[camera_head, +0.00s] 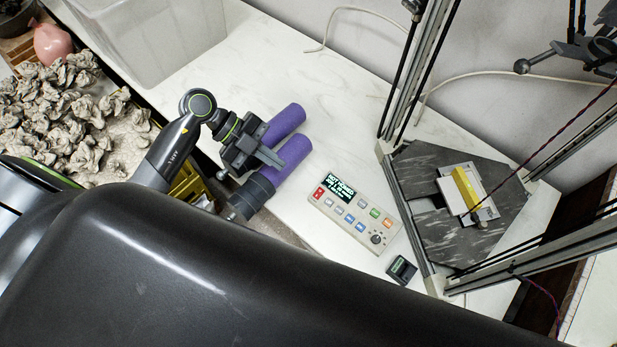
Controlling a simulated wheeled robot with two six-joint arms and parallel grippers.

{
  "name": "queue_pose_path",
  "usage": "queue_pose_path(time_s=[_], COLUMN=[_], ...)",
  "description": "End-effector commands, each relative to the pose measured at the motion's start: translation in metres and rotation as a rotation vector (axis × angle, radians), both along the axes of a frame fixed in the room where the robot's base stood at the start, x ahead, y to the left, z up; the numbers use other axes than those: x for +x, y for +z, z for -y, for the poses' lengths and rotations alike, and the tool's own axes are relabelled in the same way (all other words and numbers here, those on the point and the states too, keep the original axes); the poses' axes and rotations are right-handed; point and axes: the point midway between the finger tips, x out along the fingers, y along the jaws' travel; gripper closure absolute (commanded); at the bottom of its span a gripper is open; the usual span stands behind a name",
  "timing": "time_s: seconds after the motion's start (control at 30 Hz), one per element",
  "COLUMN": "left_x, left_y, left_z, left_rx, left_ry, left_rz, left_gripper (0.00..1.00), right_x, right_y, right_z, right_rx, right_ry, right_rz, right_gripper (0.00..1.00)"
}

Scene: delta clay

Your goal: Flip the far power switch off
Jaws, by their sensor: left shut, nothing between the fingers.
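My left gripper (276,160) is shut and empty. It is above the white table, over two purple cylinders, and partly covers them. A control box (354,212) with a small lit screen, several coloured buttons and a dark knob lies on the table to the right of the gripper, apart from it. A red switch-like part (319,193) sits at the box's left end. A small dark box (402,269) lies near the printer's base. I cannot tell which part is the far power switch, or its position. My right gripper is not in view.
Purple cylinders (284,124) lie under my left gripper. A delta printer frame with a dark base plate (425,165) and a yellow block (466,188) stands at right. A clear bin (150,40) is at the back; grey clay pieces (60,115) are at left.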

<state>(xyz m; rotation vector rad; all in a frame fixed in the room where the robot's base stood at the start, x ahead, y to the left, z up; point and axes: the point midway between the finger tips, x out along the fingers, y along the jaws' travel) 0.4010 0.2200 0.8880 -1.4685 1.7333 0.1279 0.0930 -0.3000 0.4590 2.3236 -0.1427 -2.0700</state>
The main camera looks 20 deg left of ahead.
Motion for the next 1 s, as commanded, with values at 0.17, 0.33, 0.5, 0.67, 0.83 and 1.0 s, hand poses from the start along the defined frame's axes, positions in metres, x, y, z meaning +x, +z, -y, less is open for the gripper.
queue_pose_path(time_s=[0.17,0.33,0.5,0.67,0.83,1.0], left_x=[0.0,0.001,0.002,0.003,0.004,0.013], left_y=[-0.001,-0.01,-0.027,-0.045,-0.066,-0.085], left_z=[0.002,0.015,0.036,0.057,0.081,0.081], left_rx=[-0.001,-0.004,-0.007,-0.007,-0.004,0.0], left_ry=[0.0,0.0,0.001,0.001,-0.001,-0.001], left_rz=[0.0,0.0,-0.002,-0.002,-0.003,-0.001], left_gripper=[1.0,1.0,1.0,1.0,1.0,1.0], right_x=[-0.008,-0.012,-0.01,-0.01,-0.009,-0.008], right_y=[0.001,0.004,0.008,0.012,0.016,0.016], right_z=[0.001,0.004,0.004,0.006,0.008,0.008], right_rx=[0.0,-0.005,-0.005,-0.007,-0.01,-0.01], right_ry=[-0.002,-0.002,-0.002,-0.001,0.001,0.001], right_rz=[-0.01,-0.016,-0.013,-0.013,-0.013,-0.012], right_gripper=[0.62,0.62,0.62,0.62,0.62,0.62])
